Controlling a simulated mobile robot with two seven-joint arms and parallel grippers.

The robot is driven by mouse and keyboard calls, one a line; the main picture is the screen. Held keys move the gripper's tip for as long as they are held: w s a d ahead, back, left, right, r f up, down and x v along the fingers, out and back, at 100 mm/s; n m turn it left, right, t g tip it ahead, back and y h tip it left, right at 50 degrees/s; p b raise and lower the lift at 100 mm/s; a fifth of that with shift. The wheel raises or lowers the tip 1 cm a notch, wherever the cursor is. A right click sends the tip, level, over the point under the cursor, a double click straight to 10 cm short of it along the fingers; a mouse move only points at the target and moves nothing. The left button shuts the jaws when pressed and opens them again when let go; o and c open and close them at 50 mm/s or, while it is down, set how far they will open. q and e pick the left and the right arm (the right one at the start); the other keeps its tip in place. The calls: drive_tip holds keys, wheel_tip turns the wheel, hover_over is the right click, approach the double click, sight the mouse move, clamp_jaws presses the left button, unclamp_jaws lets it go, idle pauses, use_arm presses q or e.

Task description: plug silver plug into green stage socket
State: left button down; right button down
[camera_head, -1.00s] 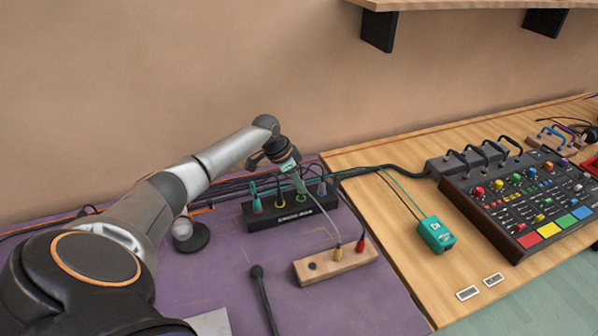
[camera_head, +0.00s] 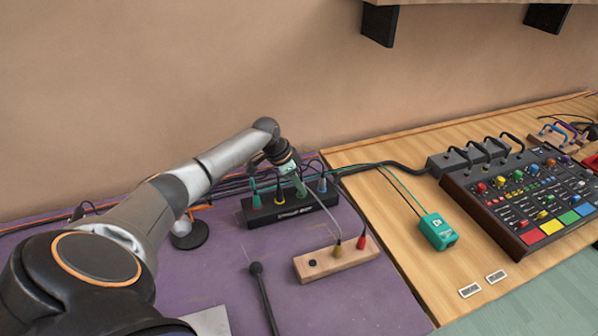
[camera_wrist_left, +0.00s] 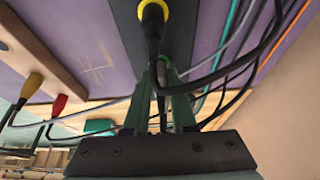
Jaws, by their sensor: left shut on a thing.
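My left gripper (camera_head: 300,188) points down over the black stage box (camera_head: 262,222), its green fingers shut. It shows in the left wrist view too (camera_wrist_left: 164,105). The silver plug is between the fingers and mostly hidden; a grey cable runs from there towards a wooden block. The green stage socket is covered by the fingertips, so I cannot tell whether the plug is in it. A yellow-ringed plug (camera_wrist_left: 152,14) stands in the box beside the gripper. My right gripper is out of view.
The wooden block (camera_head: 330,266) in front has yellow and red plugs. Black cables pass close to the fingers.

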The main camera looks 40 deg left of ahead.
use_arm(q)
drive_tip(key=shift+s+f, duration=0.1)
drive_tip(key=shift+f, duration=0.25)
drive_tip(key=c, duration=0.7)
unclamp_jaws()
drive_tip(key=shift+o, duration=0.2)
drive_tip(key=shift+r, duration=0.1)
drive_tip(key=v, duration=1.2)
drive_tip(key=shift+r, duration=0.15)
